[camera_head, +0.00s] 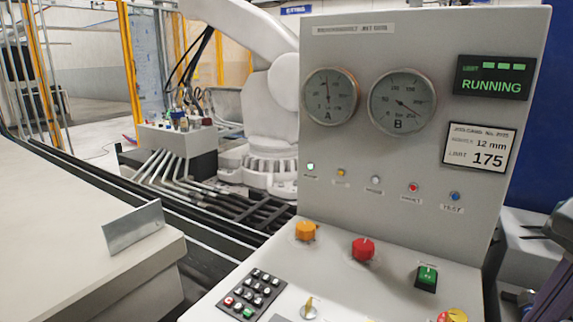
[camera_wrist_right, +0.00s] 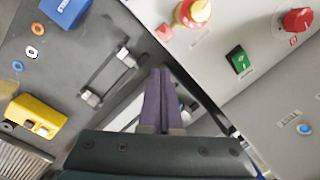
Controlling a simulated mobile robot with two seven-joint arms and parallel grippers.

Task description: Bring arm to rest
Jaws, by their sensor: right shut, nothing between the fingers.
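My right gripper (camera_wrist_right: 158,98) shows in the right wrist view with its two purple fingers together and nothing between them. It points toward the gap beside the control console, with a grey surface to the left and the console's pale panel to the right. Part of my right arm enters the head view at the lower right edge. My left gripper is not in view.
The control console (camera_head: 400,30) carries gauges, knobs and a green RUNNING display (camera_head: 494,77). Beside the gripper are a metal handle (camera_wrist_right: 108,78), a yellow block (camera_wrist_right: 36,113) and a red-yellow button (camera_wrist_right: 193,12). A white robot arm (camera_head: 268,120) stands behind rails.

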